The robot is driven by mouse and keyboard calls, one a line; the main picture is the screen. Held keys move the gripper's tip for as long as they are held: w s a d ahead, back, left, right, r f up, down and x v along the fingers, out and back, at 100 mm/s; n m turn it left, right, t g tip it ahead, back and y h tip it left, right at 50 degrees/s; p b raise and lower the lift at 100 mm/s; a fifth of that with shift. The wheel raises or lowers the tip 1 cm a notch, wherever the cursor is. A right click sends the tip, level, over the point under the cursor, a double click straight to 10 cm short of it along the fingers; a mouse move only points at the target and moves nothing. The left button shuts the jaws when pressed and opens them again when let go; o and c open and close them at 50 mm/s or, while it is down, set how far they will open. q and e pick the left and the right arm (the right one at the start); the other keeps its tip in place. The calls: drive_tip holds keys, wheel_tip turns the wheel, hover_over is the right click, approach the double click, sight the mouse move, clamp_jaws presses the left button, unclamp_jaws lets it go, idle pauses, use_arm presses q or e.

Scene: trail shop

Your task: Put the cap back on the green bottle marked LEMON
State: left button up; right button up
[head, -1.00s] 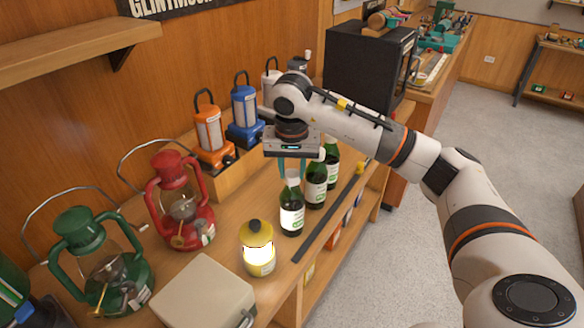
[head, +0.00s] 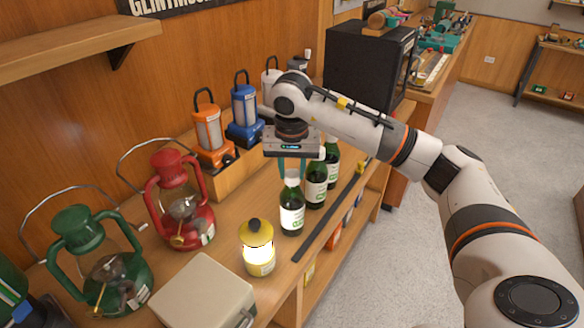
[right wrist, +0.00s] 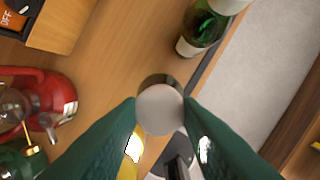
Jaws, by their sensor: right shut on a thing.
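My right gripper (head: 291,172) points down over the front green bottle (head: 292,213). Its fingers are shut on a white cap (right wrist: 160,108), which fills the gap between the fingertips in the right wrist view. In the head view the white cap (head: 292,175) is at the top of the front bottle's neck. I cannot tell whether it is seated on the neck or just touching it. The bottle stands upright, and its dark shoulder shows behind the cap in the wrist view. Its white label is too small to read. My left gripper is not in view.
Two more green bottles, a middle one (head: 316,187) and a rear one (head: 332,165), stand close behind. A dark strip (head: 325,222) runs along the shelf's right edge.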

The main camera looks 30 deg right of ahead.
idle(0.6)
idle(0.3)
drive_tip(key=o, duration=1.5)
drive_tip(key=shift+r+p, duration=2.2)
drive_tip(key=shift+r, duration=1.35)
drive_tip(key=shift+c, duration=0.6)
clamp_jaws()
